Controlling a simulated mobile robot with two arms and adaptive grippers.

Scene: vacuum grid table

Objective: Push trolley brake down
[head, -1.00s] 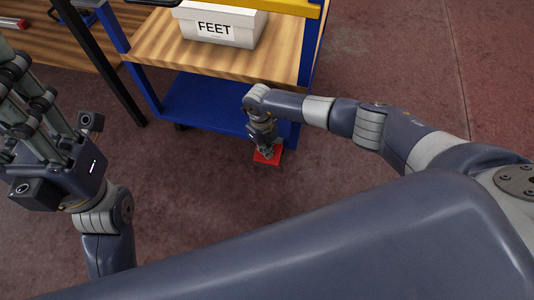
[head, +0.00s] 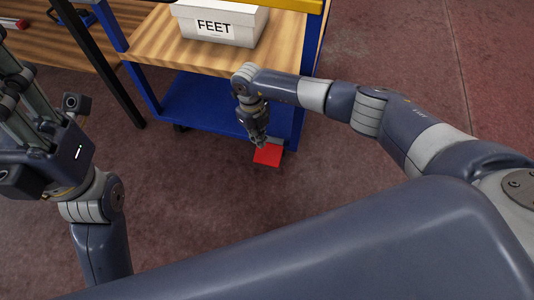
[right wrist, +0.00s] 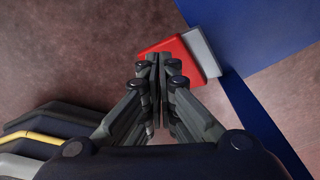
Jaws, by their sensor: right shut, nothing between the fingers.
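The trolley (head: 205,98) has a blue frame, a wooden top shelf and a blue lower shelf. Its brake is a red pedal (head: 268,154) low at the near right corner, close to the floor. In the right wrist view the red pedal (right wrist: 170,48) has a grey part beside it. My right gripper (head: 259,143) points down with its fingers shut and empty, at the pedal's upper left edge. In the right wrist view its fingertips (right wrist: 158,60) overlap the pedal; I cannot tell whether they touch it. My left gripper (head: 22,105) is at the left, partly cut off.
A white box (head: 220,22) labelled FEET stands on the trolley's top shelf. A wooden table (head: 70,48) with a dark leg is at the upper left. The reddish floor (head: 190,205) is clear in front of the trolley and to its right.

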